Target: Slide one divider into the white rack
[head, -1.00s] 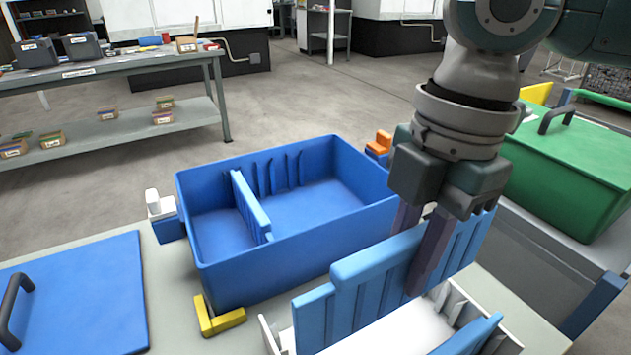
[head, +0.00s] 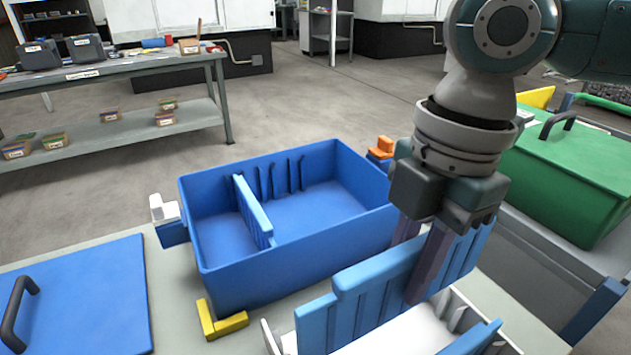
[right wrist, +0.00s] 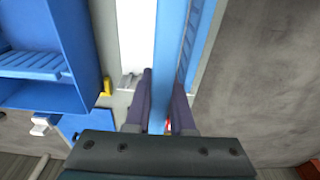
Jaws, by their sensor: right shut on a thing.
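My right gripper (head: 412,272) is shut on a blue ribbed divider (head: 376,275) and holds it upright by its top edge. The divider is above or partly in the white rack (head: 392,336); its lower edge is hidden, so I cannot tell how deep it sits. In the right wrist view, the divider (right wrist: 168,45) runs between the two fingers (right wrist: 163,85), with the white rack (right wrist: 135,38) on its left. Another blue divider (head: 478,338) stands at the rack's near side. My left gripper is out of view.
A blue bin (head: 290,262) with one divider (head: 252,208) across it stands left of the rack. A blue lid (head: 95,295) lies at left, a yellow corner stop (head: 222,322) by the bin. A green lidded box (head: 575,175) stands at right.

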